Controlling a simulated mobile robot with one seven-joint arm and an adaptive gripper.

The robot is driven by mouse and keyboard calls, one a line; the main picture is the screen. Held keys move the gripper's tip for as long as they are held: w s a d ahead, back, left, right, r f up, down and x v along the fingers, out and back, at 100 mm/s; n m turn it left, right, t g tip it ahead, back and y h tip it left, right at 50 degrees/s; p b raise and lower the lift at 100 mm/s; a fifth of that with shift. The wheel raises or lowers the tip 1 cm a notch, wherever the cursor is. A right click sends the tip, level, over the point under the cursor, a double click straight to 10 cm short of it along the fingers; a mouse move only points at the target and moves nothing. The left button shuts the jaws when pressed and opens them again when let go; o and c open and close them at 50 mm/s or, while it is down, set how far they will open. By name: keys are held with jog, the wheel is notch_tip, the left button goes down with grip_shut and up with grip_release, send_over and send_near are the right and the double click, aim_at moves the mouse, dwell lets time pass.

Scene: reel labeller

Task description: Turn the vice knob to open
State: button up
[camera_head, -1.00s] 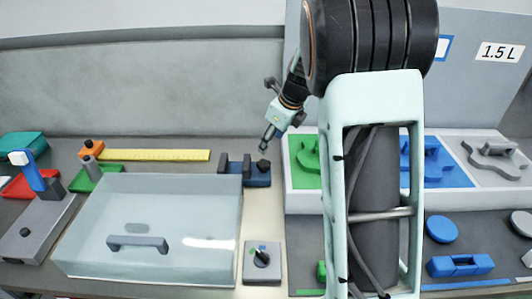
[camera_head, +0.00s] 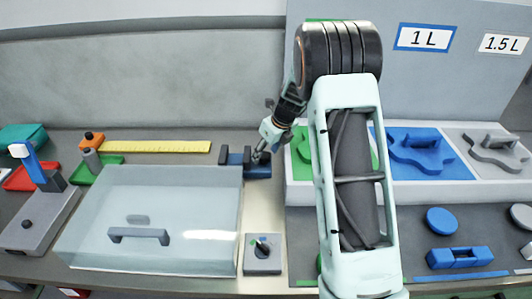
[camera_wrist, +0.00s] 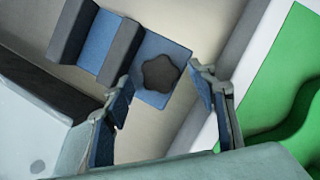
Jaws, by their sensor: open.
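The vice (camera_head: 236,160) is a small blue block with dark grey jaws, at the back middle of the bench in the head view. In the wrist view the blue vice body (camera_wrist: 147,93) lies at the top, with two dark jaws set apart from each other. Its dark, lobed knob (camera_wrist: 160,74) sits on the blue base at the right end. My gripper (camera_wrist: 165,95) is open, with one finger to the left of the knob and one to the right. In the head view my gripper (camera_head: 264,152) is at the vice's right end and hides the knob.
A clear box with a grey handle (camera_head: 138,237) stands in front and left of the vice. A yellow ruler (camera_head: 160,147) lies behind it. A green panel (camera_wrist: 277,90) in a white-edged tray is close on the right. A small grey switch box (camera_head: 262,262) stands in front.

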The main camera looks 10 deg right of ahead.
jog(key=shift+w+f, duration=0.1)
jog(key=shift+f, duration=0.15)
jog(key=c, duration=1.2)
jog(key=shift+o, duration=0.2)
jog(key=shift+n, duration=0.3)
